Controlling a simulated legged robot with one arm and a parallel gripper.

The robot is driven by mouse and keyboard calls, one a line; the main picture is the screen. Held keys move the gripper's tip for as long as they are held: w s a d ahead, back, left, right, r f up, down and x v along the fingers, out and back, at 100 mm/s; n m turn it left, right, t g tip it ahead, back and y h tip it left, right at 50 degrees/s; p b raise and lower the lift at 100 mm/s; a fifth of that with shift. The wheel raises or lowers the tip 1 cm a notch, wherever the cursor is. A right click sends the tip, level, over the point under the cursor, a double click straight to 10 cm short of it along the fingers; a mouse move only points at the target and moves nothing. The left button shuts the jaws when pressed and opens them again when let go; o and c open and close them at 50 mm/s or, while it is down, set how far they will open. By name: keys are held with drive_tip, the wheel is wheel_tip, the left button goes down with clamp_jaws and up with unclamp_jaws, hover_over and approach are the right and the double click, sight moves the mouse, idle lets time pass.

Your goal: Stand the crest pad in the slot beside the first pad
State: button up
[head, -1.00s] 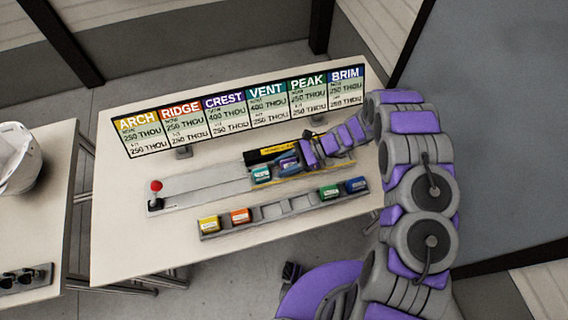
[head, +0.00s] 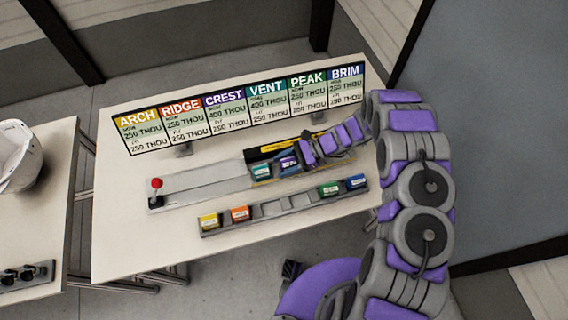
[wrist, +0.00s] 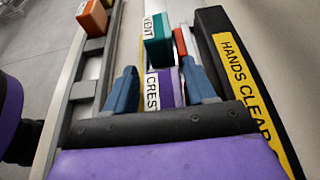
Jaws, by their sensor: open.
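The purple crest pad (head: 288,165) stands on the grey fixture beside the teal vent pad (head: 262,171), to its right in the head view. In the wrist view the crest pad (wrist: 166,88) lies between my two blue fingers, close behind the vent pad (wrist: 158,45). My gripper (wrist: 160,72) is open around the crest pad, with a visible gap at the left finger; contact at the right finger is unclear. In the head view my gripper (head: 303,152) is just right of the crest pad. The pad's lower edge and the slot under it are hidden.
A black-and-yellow "HANDS CLEAR" bar (wrist: 243,80) runs close along the right of my fingers. A rack (head: 285,207) holds yellow, orange, green and blue pads, with empty places in its middle. A red-knobbed lever (head: 156,190) and the sign board (head: 243,110) are farther off.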

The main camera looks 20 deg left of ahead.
drive_tip(key=shift+w+r, duration=0.2)
drive_tip(key=shift+w, duration=0.05)
drive_tip(key=shift+w+r, duration=0.1)
drive_tip(key=shift+r, duration=0.45)
drive_tip(key=p+v, duration=0.1)
drive_tip(key=v, duration=1)
drive_tip(key=shift+d, duration=0.45)
drive_tip(key=shift+r, duration=0.2)
